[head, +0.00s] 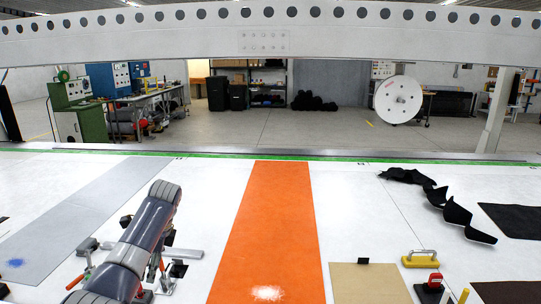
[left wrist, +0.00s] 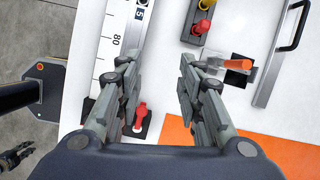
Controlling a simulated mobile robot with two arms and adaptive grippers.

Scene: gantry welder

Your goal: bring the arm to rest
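In the left wrist view my left gripper (left wrist: 160,62) has its two fingers well apart, with nothing between them. White work surface shows below the gap. A red knob (left wrist: 141,112) on a black base shows beside the left finger, and an orange-handled clamp (left wrist: 237,64) shows beside the right finger; I cannot tell how far either is from the fingers. In the head view my grey arm (head: 146,232) reaches over the left part of the table; its fingers cannot be made out there.
The white table (head: 345,190) carries an orange strip (head: 268,220), a grey strip (head: 85,215), a tan sheet (head: 368,284), a yellow-based handle (head: 421,259) and black scraps (head: 455,212). A perforated beam (head: 400,42) crosses above. A ruler (left wrist: 117,45) lies near the table's edge.

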